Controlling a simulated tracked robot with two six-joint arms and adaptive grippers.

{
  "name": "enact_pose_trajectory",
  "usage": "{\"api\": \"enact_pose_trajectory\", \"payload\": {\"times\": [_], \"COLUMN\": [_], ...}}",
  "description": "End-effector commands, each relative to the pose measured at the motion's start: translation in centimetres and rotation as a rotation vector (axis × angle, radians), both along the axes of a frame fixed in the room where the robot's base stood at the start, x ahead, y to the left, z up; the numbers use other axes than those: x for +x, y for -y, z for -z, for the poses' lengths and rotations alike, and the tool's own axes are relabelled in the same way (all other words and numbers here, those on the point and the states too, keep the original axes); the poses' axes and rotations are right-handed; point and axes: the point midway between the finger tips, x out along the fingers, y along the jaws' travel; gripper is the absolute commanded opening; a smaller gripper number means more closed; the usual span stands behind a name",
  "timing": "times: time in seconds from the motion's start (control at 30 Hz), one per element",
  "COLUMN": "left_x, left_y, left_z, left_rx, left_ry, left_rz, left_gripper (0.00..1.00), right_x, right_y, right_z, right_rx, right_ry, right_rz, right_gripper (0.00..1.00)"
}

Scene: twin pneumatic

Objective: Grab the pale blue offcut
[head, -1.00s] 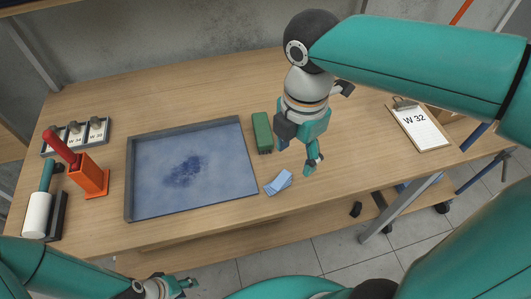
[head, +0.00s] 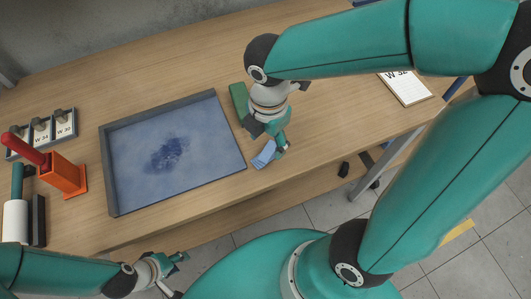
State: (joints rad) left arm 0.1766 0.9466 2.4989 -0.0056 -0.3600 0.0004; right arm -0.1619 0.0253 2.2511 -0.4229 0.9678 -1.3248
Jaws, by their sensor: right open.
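The pale blue offcut (head: 263,155) lies on the wooden table near its front edge, just right of the blue tray. My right gripper (head: 277,147) is right at the offcut, coming down from above with its fingers apart. One finger is beside the offcut's right side; whether it touches is too small to tell. The gripper hides part of the offcut's upper end. My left gripper (head: 170,262) is low in front of the table, away from the offcut; its fingers appear spread and empty.
A grey-rimmed blue tray (head: 110,175) with a dark stain fills the middle of the table (head: 340,130). A green block (head: 238,97) stands behind my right gripper. An orange holder with a red handle (head: 63,175) and a white roller (head: 16,220) are at left. A clipboard (head: 408,88) lies at right.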

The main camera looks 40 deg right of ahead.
Motion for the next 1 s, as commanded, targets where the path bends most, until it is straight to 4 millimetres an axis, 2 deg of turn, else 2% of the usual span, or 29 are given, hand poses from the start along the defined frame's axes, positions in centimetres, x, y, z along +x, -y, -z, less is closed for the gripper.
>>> {"api": "enact_pose_trajectory", "payload": {"times": [0.17,0.43,0.73,0.77,1.0], "left_x": [0.0,0.0,0.0,0.0,0.0], "left_y": [0.0,0.0,0.0,0.0,0.0], "left_z": [0.0,0.3,0.3,0.3,0.3], "left_rx": [0.0,0.0,0.0,0.0,0.0], "left_ry": [0.0,0.0,0.0,0.0,0.0], "left_rz": [0.0,0.0,0.0,0.0,0.0], "left_gripper": [0.4,0.4,0.4,0.4,0.4], "right_x": [0.1,0.4,0.4,0.4,0.4], "right_y": [0.0,-0.2,-0.2,-0.2,-0.2], "right_z": [1.1,4.9,5.4,5.4,5.4], "right_rx": [-0.001,-0.001,0.0,0.0,0.0], "right_ry": [-0.002,-0.003,0.001,0.001,0.0], "right_rz": [0.0,0.001,0.0,0.0,0.001], "right_gripper": [0.62,0.62,0.62,0.61,0.21]}}
